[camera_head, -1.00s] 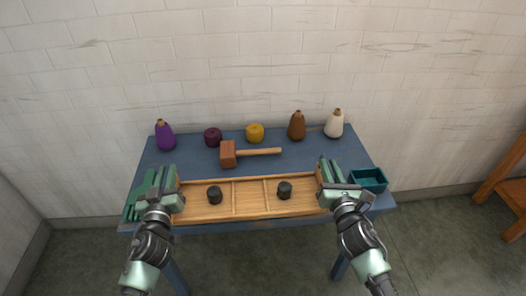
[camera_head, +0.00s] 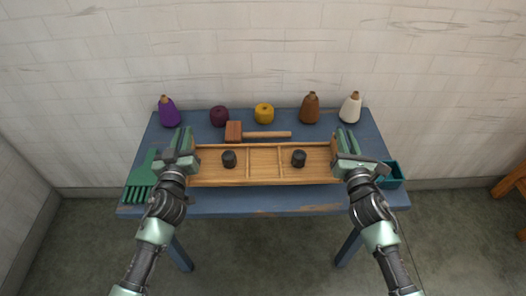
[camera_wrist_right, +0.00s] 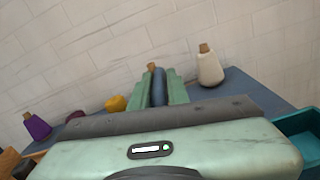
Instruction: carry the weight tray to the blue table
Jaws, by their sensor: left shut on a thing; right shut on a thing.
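The weight tray (camera_head: 264,182) is a long, light wooden tray with dividers, in the head view. A dark weight (camera_head: 229,159) sits in its left compartment and another dark weight (camera_head: 298,158) in its right one. My left gripper (camera_head: 181,140) is shut on the tray's left end, and my right gripper (camera_head: 347,142) is shut on its right end. The tray is level above the blue table (camera_head: 240,202); I cannot tell whether it touches the top.
A mallet (camera_head: 234,131) lies just behind the tray. Purple (camera_head: 168,112), brown (camera_head: 310,108) and white (camera_head: 350,108) cones, plus maroon (camera_head: 219,117) and yellow (camera_head: 264,114) skeins, line the back. A green brush-like object (camera_head: 140,182) is left; a teal bin (camera_head: 391,176) is right.

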